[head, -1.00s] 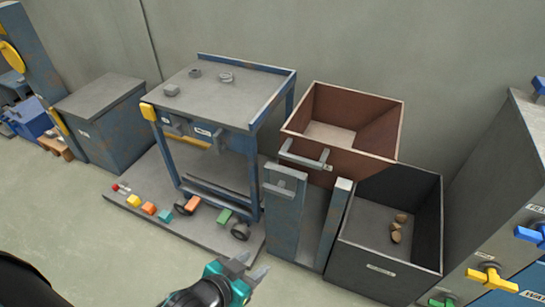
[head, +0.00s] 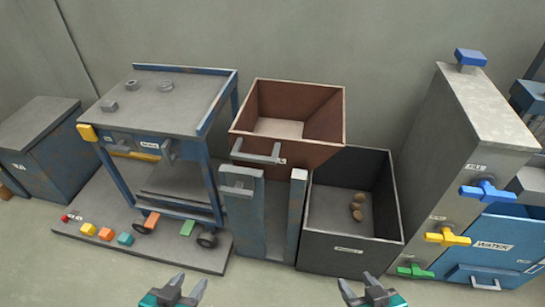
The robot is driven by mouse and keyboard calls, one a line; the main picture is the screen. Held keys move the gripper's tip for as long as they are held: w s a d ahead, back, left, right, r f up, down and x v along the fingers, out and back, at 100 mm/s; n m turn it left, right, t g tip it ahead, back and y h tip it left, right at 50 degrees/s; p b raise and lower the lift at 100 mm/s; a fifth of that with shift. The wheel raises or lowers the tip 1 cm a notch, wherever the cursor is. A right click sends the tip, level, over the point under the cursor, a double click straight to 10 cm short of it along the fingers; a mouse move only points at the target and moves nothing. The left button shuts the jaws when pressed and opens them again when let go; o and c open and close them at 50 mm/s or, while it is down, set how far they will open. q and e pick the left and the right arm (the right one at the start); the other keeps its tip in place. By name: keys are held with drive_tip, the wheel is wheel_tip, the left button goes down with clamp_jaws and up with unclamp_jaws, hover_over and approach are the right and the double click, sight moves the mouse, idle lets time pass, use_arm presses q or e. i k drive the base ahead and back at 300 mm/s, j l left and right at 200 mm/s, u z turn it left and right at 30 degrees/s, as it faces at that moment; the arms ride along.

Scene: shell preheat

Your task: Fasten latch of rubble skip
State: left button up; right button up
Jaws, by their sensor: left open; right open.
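The rust-brown skip (head: 318,156), open at the top, sits raised on a blue-grey stand. A grey bar handle (head: 256,156) is on its front. A small grey bar that looks like a latch (head: 236,190) is on the stand's left front post (head: 244,222). I cannot tell whether it is engaged. My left gripper (head: 190,281) is open and empty at the bottom edge, low in front of the stand and to its left. My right gripper (head: 357,281) is open and empty at the bottom edge, in front of the dark bin. Neither visibly touches anything.
A dark open bin (head: 334,249) with several brown stones stands right of the skip. A blue-framed bench (head: 162,101) is at left, with several coloured blocks on its base. A grey cabinet (head: 478,120) with coloured valve handles stands at right. The front floor is clear.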

sight(237, 192)
drive_tip(key=i+j, duration=0.1)
drive_tip(key=j, duration=0.3)
drive_tip(key=i+j, duration=0.1)
drive_tip(key=j, duration=0.3)
drive_tip(key=i+j, duration=0.1)
drive_tip(key=j, duration=0.3)
drive_tip(key=i+j, duration=0.1)
drive_tip(key=j, duration=0.3)
drive_tip(key=i+j+u, duration=0.1)
drive_tip(key=j, duration=0.3)
